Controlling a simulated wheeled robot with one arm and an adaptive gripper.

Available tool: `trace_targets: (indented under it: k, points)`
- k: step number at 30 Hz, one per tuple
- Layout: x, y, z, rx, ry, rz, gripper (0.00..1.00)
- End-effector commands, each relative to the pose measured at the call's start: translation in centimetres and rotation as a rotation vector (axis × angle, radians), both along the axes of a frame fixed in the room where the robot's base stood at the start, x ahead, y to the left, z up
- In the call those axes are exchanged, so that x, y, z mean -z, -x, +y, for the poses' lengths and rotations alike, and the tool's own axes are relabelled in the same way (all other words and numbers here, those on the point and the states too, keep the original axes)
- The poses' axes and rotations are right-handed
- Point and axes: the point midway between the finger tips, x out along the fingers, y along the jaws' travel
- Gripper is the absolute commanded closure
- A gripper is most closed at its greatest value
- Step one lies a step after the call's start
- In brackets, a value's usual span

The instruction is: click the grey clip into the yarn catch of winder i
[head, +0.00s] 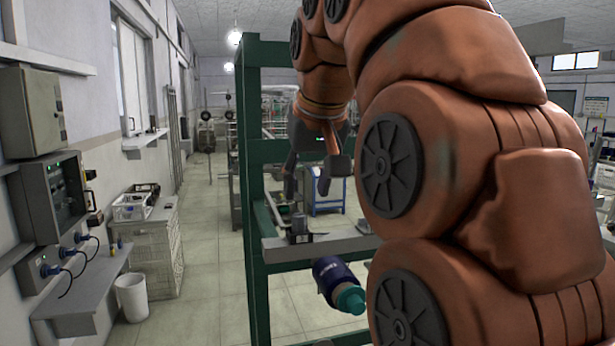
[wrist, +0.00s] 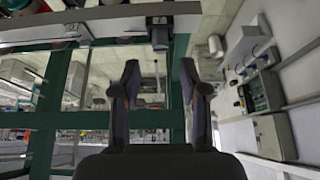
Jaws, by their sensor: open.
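My gripper (head: 318,180) hangs fingers-down above a grey ledge (head: 340,246) on the green frame. Its two dark fingers are spread, with nothing seen between them. In the wrist view the open fingertips (wrist: 159,68) point toward a small dark grey block (wrist: 159,38) at the ledge, apart from it. A small dark upright piece (head: 299,228) stands on the ledge in the head view. I cannot tell whether either is the grey clip or the yarn catch. A dark blue bobbin (head: 333,275) with a teal end sits tilted below the ledge. No winder letter is readable.
The green frame's post (head: 247,200) rises left of my gripper. A clear tiled aisle (head: 215,270) runs further left. Along the left wall are control boxes (head: 55,195), a shelf (head: 85,290), a white bin (head: 132,297) and a cabinet (head: 150,240). My arm hides the right side.

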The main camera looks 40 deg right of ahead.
Motion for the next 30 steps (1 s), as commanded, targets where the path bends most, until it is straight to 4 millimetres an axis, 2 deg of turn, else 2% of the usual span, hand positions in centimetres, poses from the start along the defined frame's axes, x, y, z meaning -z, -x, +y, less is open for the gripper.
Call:
trace_targets:
  k: [18,24,30]
  points:
    - [5.8,-2.8,-1.1,-0.003,0.003,0.001,0.56]
    - [6.7,-3.4,-1.3,-0.003,0.003,-0.001,0.56]
    - [6.8,-3.5,-1.4,-0.003,0.003,-0.001,0.56]
